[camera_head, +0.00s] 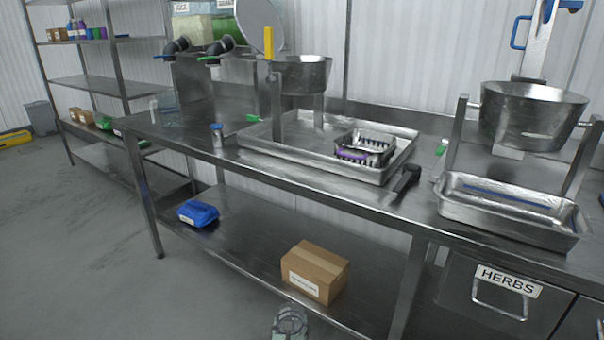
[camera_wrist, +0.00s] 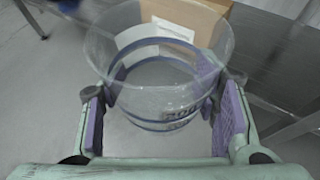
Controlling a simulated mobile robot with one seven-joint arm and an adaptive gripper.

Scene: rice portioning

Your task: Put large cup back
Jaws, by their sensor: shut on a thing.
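A large clear cup (camera_wrist: 165,105) with blue rings and printed markings fills the middle of the wrist view. My gripper (camera_wrist: 162,120) is shut on it, with one purple-padded finger on each side. The cup's open rim faces up toward the top of the view, and it looks empty. The gripper's fingers cannot be made out there.
A steel bench (camera_head: 200,150) carries a clear container (camera_head: 166,108) at its left end, a small blue-topped container (camera_head: 217,130), a large tray (camera_head: 265,147) and a smaller tray (camera_head: 500,212). A cardboard box (camera_head: 315,270) and blue package (camera_head: 198,212) lie on the lower shelf.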

